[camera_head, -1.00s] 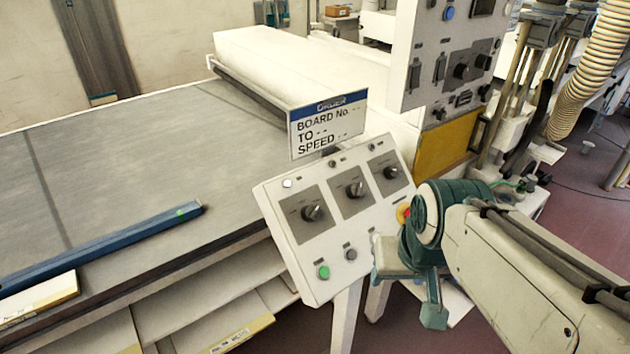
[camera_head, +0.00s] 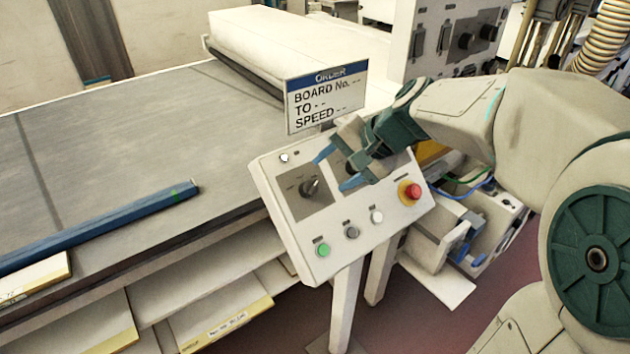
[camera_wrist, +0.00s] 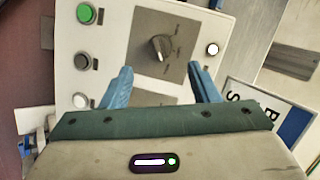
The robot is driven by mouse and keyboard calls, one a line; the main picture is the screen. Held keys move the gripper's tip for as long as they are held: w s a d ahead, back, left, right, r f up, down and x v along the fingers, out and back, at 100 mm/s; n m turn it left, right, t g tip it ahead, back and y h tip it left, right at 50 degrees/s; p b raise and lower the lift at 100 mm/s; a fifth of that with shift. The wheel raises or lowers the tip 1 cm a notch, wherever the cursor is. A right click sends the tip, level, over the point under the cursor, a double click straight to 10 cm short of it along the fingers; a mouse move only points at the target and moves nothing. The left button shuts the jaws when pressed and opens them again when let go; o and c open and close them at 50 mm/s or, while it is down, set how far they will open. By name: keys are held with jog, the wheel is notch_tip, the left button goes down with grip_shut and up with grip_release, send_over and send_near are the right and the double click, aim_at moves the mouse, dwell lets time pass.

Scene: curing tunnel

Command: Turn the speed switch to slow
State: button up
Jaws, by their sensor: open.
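The control panel (camera_head: 268,193) is a tilted white box on legs, with rotary switches on grey plates. The left rotary switch (camera_head: 309,187) is a dark knob with a light pointer; it also shows in the wrist view (camera_wrist: 161,48). Its plate lettering is too small to read. My gripper (camera_head: 333,169) is open, with blue fingertips over the panel, to the right of that knob. In the wrist view my gripper (camera_wrist: 160,80) has its fingers apart, with the left knob ahead between and beyond the tips. My gripper hides most of the other switches.
A red emergency button (camera_head: 410,192) stands at the panel's right. Green (camera_head: 322,250), grey (camera_head: 351,232) and white (camera_head: 377,216) buttons line the lower edge. An order sign (camera_head: 326,97) rises behind the panel. The conveyor table (camera_head: 130,150) carries a blue bar (camera_head: 100,226).

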aim_at(315, 185)
jog(key=x, duration=0.7)
jog(key=shift+a+f, duration=0.15)
jog(key=shift+f, duration=0.05)
jog(key=c, duration=1)
